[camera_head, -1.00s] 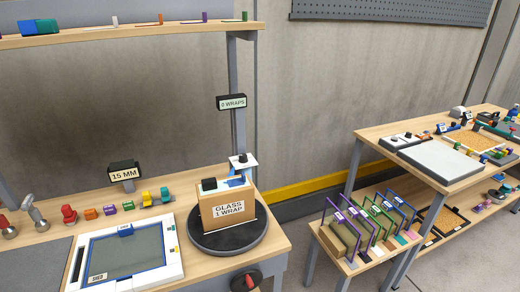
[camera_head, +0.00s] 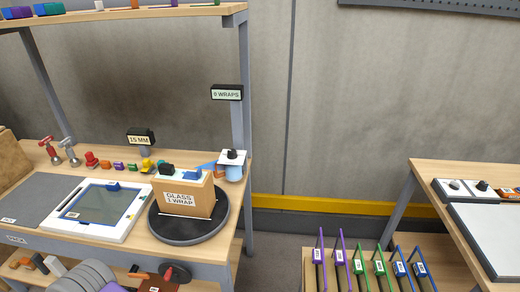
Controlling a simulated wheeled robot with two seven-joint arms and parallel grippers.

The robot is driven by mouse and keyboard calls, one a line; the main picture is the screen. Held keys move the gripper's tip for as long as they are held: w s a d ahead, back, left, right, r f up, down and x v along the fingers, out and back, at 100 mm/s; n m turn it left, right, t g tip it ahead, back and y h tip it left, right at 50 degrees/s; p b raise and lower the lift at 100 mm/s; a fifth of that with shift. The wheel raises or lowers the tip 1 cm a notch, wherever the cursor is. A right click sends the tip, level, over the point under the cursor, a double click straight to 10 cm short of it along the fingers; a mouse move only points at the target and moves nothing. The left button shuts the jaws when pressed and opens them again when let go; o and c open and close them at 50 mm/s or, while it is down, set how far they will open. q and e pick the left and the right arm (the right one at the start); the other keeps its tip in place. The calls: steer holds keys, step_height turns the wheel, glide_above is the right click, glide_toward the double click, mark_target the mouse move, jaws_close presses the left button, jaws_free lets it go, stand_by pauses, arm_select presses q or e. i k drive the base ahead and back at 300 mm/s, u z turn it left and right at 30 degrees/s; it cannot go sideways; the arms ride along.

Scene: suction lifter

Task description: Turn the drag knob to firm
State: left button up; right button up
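A dark round knob with a red mark (camera_head: 178,273) sits on the front of the left bench, below the black turntable (camera_head: 172,234). Its setting and any label on it are too small to read, so I cannot tell if it is the drag knob. Another small black knob (camera_head: 232,154) tops a white plate at the bench's right end. A cardboard box (camera_head: 187,200) marked "GLASS 1 WRAP" stands on the turntable. Neither of my grippers is in view.
A sign (camera_head: 227,93) reads "0 WRAPS" on the bench post, and another (camera_head: 140,137) reads "15 MM". A white framed panel (camera_head: 140,205) lies left of the turntable. A rack with coloured frames (camera_head: 340,258) and a second table (camera_head: 430,170) stand right. Floor shows between.

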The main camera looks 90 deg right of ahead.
mark_target(232, 154)
steer(key=z, duration=1.4)
